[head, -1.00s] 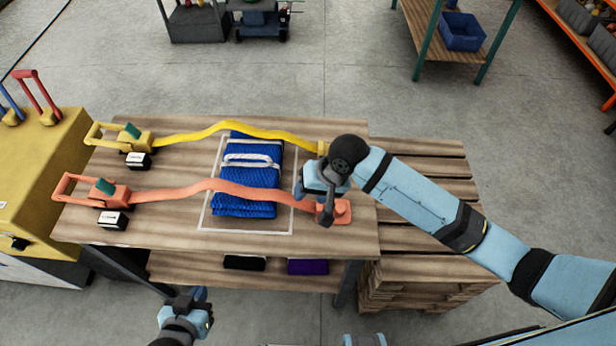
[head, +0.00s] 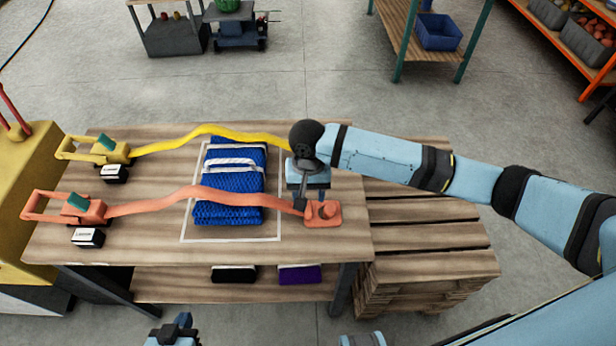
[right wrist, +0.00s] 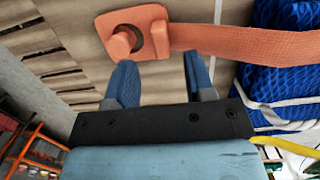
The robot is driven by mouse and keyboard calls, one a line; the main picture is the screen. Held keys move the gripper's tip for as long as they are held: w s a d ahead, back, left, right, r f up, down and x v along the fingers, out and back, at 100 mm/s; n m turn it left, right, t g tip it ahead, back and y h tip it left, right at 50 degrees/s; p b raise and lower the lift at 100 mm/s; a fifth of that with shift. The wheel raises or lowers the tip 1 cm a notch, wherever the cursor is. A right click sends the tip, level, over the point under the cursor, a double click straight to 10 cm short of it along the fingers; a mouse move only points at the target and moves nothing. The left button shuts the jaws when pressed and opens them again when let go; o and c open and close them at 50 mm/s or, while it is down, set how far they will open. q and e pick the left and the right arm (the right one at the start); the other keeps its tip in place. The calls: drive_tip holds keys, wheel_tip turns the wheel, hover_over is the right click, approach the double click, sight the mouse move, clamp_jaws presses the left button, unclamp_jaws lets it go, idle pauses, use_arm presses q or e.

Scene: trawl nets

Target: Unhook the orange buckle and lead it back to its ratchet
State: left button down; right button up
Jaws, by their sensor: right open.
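The orange buckle (head: 331,219) lies flat near the table's right edge, at the end of the orange strap (head: 215,196). In the right wrist view the buckle (right wrist: 152,18) has a hole with an orange stub in it. The strap runs left over the blue net bundle (head: 228,211) to the orange ratchet (head: 93,211), which has a raised handle and green tab. My right gripper (head: 311,204) is just above the buckle; its fingers (right wrist: 160,82) are spread, with nothing between them. My left gripper (head: 173,332) is low at the front, below the table, its jaws unclear.
A yellow strap (head: 205,131) runs behind, parallel, from a yellow ratchet (head: 112,152). Black-and-white blocks (head: 88,238) sit beside the ratchets. A pallet stack (head: 430,260) stands right of the table. A yellow machine (head: 30,185) is at the left.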

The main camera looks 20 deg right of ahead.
sight(309, 207)
drive_tip(key=shift+s+a+f, duration=0.1)
drive_tip(key=shift+s+f, duration=0.05)
drive_tip(key=shift+f, duration=1.25)
drive_tip(key=shift+s+f, duration=0.15)
drive_tip(key=shift+f, duration=1.2)
drive_tip(key=shift+c, duration=0.5)
clamp_jaws()
drive_tip(key=shift+s+d+p, duration=0.1)
drive_tip(key=shift+d+p, duration=0.3)
drive_tip(key=shift+p, duration=0.25)
drive_tip(key=shift+r, duration=0.1)
drive_tip(key=shift+r+p, duration=0.55)
drive_tip(key=shift+p, duration=0.65)
